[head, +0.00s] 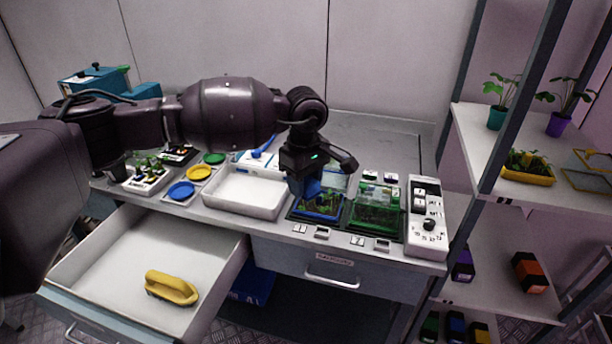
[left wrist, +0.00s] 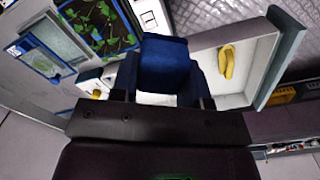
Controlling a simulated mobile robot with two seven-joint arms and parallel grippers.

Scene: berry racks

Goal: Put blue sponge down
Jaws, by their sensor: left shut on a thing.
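My left gripper (head: 308,172) is shut on the blue sponge (head: 303,188), pointing down over the worktop. The sponge appears in front of the left edge of the blue-rimmed plant tray (head: 318,217), beside the white tray (head: 243,208); the gap below it is hard to judge. In the left wrist view the blue sponge (left wrist: 165,62) sits between the fingers of my left gripper (left wrist: 160,85). My right gripper is not in view.
An open drawer (head: 118,243) at the lower left holds a yellow curved object (head: 172,288). A green-rimmed plant box (head: 378,212) and a white control panel (head: 427,220) stand to the right. Yellow (head: 198,173) and blue (head: 181,191) dishes lie left. A shelf rack (head: 530,195) stands at right.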

